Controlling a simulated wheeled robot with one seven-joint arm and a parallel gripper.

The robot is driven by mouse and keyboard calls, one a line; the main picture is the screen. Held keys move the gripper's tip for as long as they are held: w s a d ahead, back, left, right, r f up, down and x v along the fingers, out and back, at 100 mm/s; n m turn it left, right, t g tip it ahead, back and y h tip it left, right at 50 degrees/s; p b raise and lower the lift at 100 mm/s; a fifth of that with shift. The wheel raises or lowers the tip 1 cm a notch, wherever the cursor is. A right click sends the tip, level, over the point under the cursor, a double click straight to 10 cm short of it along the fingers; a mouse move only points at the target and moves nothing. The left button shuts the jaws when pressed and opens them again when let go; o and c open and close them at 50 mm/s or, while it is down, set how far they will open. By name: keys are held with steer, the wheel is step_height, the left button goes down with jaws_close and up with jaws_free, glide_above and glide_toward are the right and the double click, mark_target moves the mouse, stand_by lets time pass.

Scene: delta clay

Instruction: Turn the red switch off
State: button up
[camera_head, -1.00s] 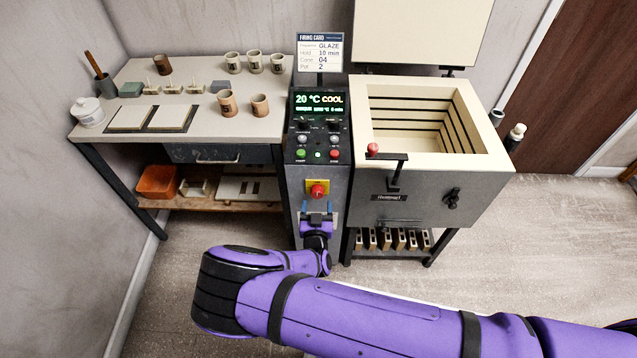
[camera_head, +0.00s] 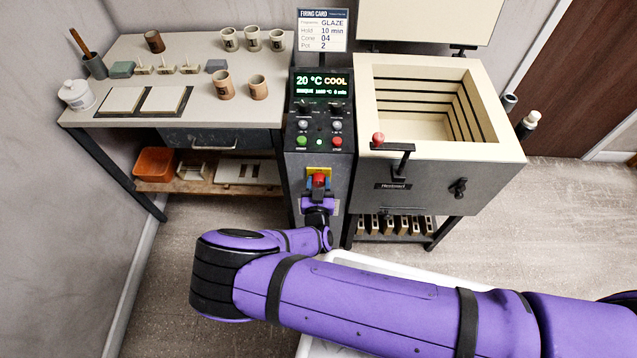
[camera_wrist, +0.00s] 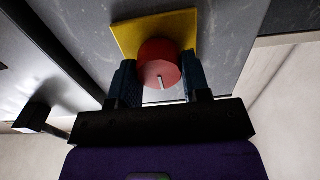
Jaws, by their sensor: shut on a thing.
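The red switch (camera_head: 319,180) is a round red knob on a yellow plate (camera_wrist: 127,38), on the front of the grey control column. In the wrist view the red knob (camera_wrist: 158,62) has a short pale line on its face, running nearly up and down in the picture. My gripper (camera_head: 318,190) is at the switch, and it also shows in the wrist view (camera_wrist: 158,80). Its blue-grey fingers are on both sides of the knob, shut on it. Part of the plate is hidden behind the fingers and knob.
Above the switch are a panel of buttons (camera_head: 320,137) and a display (camera_head: 322,85) reading 20 °C COOL. The open kiln (camera_head: 440,175) stands close on the right, with a red-tipped lever (camera_head: 378,138). A bench (camera_head: 200,70) with cups stands at the left.

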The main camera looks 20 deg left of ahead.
steer(key=shift+n, duration=0.3)
steer(key=n, duration=0.3)
steer(key=shift+a+n, duration=0.1)
steer(key=shift+n, duration=0.3)
steer(key=n, duration=0.4)
steer(key=shift+s+a+n, duration=0.1)
steer(key=shift+n, duration=0.2)
steer(key=n, duration=0.4)
steer(key=shift+f, duration=0.15)
steer(key=n, duration=0.4)
steer(key=shift+f+n, duration=0.1)
steer(key=shift+n, duration=0.5)
steer(key=o, duration=0.9)
